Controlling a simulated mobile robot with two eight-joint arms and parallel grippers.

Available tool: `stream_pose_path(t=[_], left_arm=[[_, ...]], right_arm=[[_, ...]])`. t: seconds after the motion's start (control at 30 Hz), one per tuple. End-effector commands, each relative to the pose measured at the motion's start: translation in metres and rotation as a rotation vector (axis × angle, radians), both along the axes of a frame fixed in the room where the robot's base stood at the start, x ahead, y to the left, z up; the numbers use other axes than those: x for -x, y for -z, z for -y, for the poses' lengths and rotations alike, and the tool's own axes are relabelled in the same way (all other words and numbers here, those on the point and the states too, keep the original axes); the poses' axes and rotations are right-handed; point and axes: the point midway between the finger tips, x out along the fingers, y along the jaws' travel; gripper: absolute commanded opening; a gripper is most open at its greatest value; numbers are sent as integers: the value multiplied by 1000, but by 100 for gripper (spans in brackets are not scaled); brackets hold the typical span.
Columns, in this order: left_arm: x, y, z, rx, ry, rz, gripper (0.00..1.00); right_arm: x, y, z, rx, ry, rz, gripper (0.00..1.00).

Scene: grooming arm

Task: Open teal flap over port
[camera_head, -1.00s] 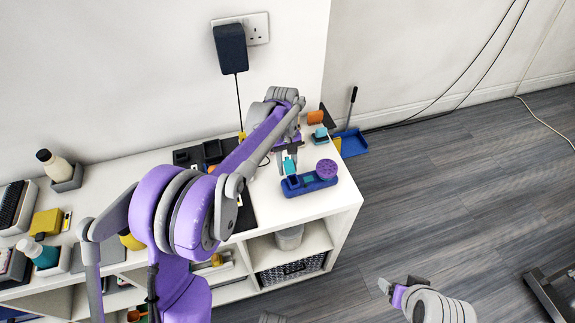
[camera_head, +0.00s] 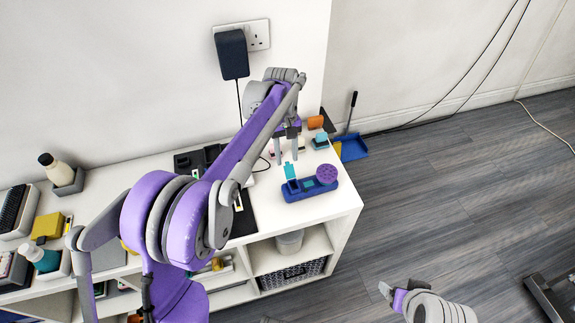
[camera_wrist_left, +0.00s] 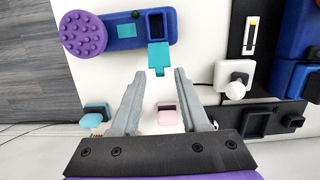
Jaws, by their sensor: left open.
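A blue device (camera_head: 324,187) with a round purple studded knob (camera_head: 326,173) sits at the right end of the white cabinet top. Its teal flap (camera_head: 289,171) stands raised at its left end. In the left wrist view the flap (camera_wrist_left: 159,57) sticks out from the edge of a dark, uncovered square port (camera_wrist_left: 156,23). My left gripper (camera_head: 288,158) is open behind the device. In the wrist view its fingertips (camera_wrist_left: 160,73) lie either side of the flap's free end, with small gaps. My right gripper (camera_head: 386,288) is over the floor at lower right; its jaws are unclear.
A small pink-topped block (camera_wrist_left: 167,114) lies between my left fingers in the wrist view, and a teal-topped block (camera_wrist_left: 94,115) lies left of them. A white block with a round knob (camera_wrist_left: 235,87) is to the right. A blue dustpan (camera_head: 354,148) lies beyond the cabinet's right end.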

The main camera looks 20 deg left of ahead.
Motion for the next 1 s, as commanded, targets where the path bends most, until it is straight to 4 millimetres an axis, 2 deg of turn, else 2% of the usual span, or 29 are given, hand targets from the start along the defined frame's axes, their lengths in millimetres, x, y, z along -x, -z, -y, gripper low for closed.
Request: stream_pose_path(t=[0.1,0.3,0.87,1.0], left_arm=[[-3,-22,-2,0,-1,0,45],[-5,-41,-4,0,-1,0,45],[-5,-43,-4,0,1,1,45],[8,-54,-4,-3,29,35,45]], right_arm=[[0,-3,0,0,0,1,79],[-1,-5,0,0,0,1,79],[-1,-5,0,0,0,2,79],[-1,-9,0,0,0,3,79]])
